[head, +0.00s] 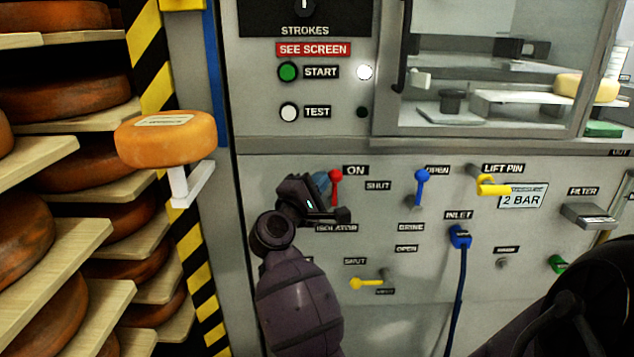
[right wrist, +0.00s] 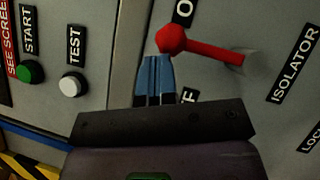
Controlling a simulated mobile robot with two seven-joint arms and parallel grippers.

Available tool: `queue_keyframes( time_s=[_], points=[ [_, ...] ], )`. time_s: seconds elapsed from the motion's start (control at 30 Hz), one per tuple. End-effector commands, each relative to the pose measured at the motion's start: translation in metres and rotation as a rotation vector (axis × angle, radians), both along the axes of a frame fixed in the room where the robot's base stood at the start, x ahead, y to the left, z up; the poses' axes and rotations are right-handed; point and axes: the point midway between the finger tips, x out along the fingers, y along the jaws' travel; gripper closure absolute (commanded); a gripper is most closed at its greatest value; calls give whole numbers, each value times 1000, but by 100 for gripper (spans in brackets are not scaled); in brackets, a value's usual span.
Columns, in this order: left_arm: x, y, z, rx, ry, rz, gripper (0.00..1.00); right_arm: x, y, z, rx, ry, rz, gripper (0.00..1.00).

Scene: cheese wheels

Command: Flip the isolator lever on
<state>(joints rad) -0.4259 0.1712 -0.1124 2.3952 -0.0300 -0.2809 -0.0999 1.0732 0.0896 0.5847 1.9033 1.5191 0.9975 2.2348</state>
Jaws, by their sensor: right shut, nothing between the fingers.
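The red isolator lever (head: 335,178) is on the grey machine panel, just left of the ON label (head: 355,170). In the right wrist view its ball knob (right wrist: 172,40) and stem (right wrist: 215,54) show, with the knob between the partly cut-off ON label and the partly covered OFF label. The ISOLATOR label (head: 337,228) is below the lever. My right gripper (head: 324,182) is shut and empty, its blue fingertips (right wrist: 154,62) right beside the knob, on the OFF side. I cannot tell whether they touch it. My left gripper is not in view.
A blue lever (head: 421,188), yellow lift pin handle (head: 493,186), blue inlet hose (head: 460,240) and yellow lever (head: 368,283) are on the same panel. Shelves of cheese wheels (head: 70,100) stand at left. A cheese wheel (head: 166,140) sits on a white bracket (head: 190,185).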

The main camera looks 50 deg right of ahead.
Motion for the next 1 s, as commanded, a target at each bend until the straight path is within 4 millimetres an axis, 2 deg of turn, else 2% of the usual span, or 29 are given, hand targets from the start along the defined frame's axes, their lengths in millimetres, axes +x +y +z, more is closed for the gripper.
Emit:
queue_keyframes(
  time_s=[0.27, 0.7, 1.0],
  points=[
    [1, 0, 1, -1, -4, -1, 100, -2, 1, 0, -1, 0, -6, 100],
    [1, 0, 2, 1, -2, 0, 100, -9, 59, -14, 1, 1, 0, 100],
    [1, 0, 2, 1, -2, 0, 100, -11, 74, -16, 0, 1, 0, 100]
  ],
)
